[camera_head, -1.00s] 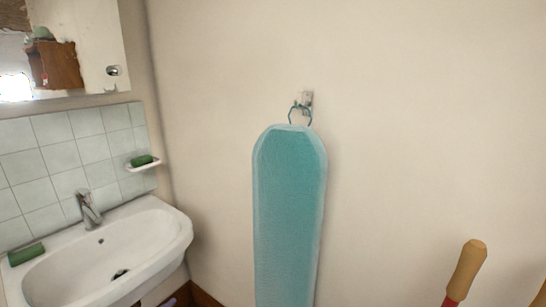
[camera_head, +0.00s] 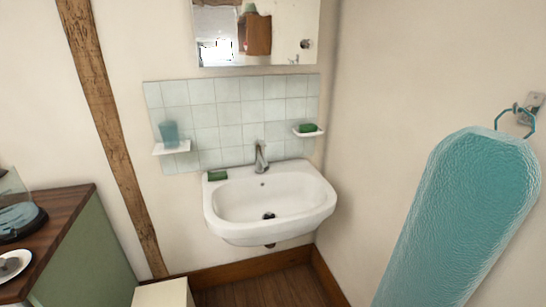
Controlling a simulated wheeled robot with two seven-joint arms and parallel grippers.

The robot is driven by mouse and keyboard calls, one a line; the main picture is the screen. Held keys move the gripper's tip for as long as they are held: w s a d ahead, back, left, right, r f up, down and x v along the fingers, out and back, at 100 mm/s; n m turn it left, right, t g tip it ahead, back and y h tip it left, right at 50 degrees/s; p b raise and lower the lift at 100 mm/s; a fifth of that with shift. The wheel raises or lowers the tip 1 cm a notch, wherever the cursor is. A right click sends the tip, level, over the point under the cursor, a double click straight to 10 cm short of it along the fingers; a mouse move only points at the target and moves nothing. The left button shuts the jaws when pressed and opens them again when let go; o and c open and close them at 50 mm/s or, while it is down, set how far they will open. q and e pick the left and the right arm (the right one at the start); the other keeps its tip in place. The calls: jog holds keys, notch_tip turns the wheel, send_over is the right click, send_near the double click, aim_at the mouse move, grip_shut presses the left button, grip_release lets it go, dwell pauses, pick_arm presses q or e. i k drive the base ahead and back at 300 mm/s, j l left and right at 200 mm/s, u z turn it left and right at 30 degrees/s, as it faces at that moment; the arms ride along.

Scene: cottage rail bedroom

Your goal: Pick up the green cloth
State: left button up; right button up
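A small dark green piece (camera_head: 217,176) lies on the back left rim of the white sink (camera_head: 322,205). A second small green piece (camera_head: 308,127) rests on a white wall dish (camera_head: 308,134) to the right of the tap. Both look like small blocks, and I cannot tell whether either is a cloth. Neither of my grippers is in view.
A teal ironing board (camera_head: 465,215) hangs from a wall hook on the right. A teal cup (camera_head: 169,133) stands on a white shelf (camera_head: 172,148). A green cabinet (camera_head: 85,255) with a wooden top stands at the left. Some wooden floor (camera_head: 260,288) is clear below the sink.

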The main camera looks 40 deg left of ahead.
aim_at(221, 175)
jog(key=u, duration=1.7)
